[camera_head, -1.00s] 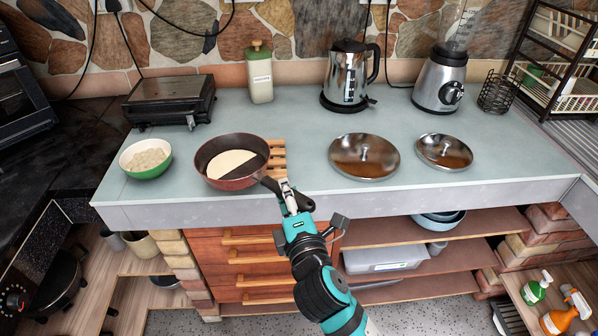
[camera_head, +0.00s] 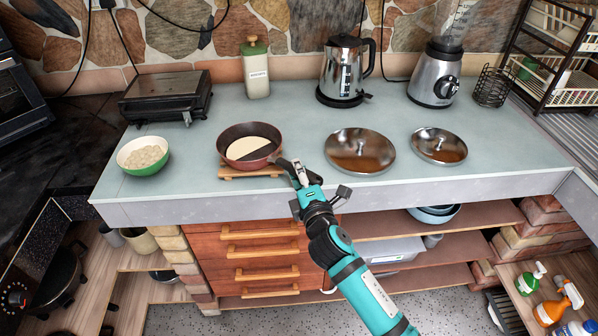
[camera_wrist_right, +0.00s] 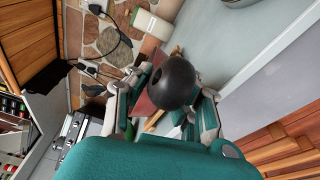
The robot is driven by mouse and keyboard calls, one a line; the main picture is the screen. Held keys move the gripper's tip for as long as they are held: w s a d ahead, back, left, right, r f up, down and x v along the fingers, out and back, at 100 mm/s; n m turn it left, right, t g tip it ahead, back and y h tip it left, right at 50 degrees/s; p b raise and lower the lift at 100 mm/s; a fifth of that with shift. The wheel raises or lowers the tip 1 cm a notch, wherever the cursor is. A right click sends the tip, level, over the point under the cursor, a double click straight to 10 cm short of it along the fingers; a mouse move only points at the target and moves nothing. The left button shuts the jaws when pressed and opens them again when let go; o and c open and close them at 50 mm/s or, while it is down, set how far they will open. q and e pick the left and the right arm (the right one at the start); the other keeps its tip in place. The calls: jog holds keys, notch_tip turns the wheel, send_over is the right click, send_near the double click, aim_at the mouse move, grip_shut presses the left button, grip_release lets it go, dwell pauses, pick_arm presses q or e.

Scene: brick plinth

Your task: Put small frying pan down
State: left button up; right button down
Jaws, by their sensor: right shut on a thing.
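The small frying pan (camera_head: 250,136) is dark red outside, with a pale round filling and a dark patch at its right. It sits on or just above a slatted wooden trivet (camera_head: 228,172), level; I cannot tell whether it touches. My right gripper (camera_head: 297,173) is shut on the pan's dark handle at the pan's lower right. In the right wrist view, the round dark handle end (camera_wrist_right: 174,82) is between the fingers, with a little reddish pan beyond. My left gripper is in neither view.
A green bowl (camera_head: 143,156) with pale contents stands left of the pan. A grill (camera_head: 165,97), a lidded bottle (camera_head: 257,75), a kettle (camera_head: 343,72) and a blender (camera_head: 437,75) line the back. Two lids (camera_head: 345,152) (camera_head: 425,146) lie to the right. Counter between bowl and pan is clear.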

jog(key=c, duration=1.2)
grip_release()
jog(key=shift+s, duration=0.1)
